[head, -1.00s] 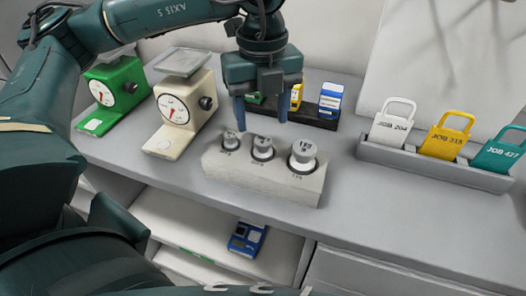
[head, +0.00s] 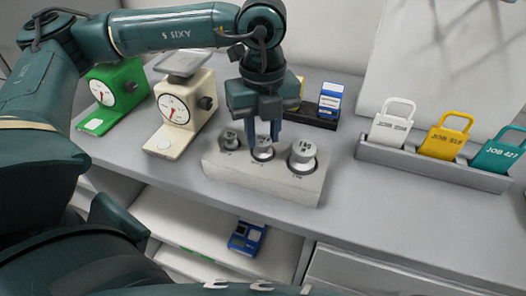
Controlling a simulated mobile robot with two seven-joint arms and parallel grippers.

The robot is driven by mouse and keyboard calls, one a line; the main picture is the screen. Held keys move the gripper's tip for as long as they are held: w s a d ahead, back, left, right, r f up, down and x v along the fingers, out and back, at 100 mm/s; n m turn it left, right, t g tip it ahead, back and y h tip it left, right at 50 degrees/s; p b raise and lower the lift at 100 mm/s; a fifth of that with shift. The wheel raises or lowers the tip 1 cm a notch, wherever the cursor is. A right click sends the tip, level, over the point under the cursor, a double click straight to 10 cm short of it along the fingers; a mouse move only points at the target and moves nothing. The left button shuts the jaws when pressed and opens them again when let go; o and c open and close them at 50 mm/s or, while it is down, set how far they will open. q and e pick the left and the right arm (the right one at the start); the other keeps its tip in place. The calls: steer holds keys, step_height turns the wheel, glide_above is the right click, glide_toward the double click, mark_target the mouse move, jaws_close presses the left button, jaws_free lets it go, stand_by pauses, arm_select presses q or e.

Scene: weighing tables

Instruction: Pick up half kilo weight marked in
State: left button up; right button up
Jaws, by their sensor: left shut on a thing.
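A pale weight block (head: 235,172) on the table holds three metal weights in a row, each in its own recess. The small weight (head: 230,138) is at the left, the middle weight (head: 262,153) in the centre and the largest weight (head: 303,152) at the right. My left gripper (head: 263,140) points down over the block, with its blue fingers around the knob of the middle weight, shut on it. The weight still sits in its recess. The fingers partly hide its top. The markings are too small to read surely. My right gripper is not in view.
A cream scale (head: 178,108) and a green scale (head: 115,92) stand at the left. Behind the gripper is a dark rack (head: 312,118) with blue and yellow items. A grey tray (head: 420,164) with job tags stands at the right. A blue device (head: 246,238) lies on the shelf below.

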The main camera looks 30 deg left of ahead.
arm_select(q)
jaws_close()
steer(key=shift+r, duration=0.15)
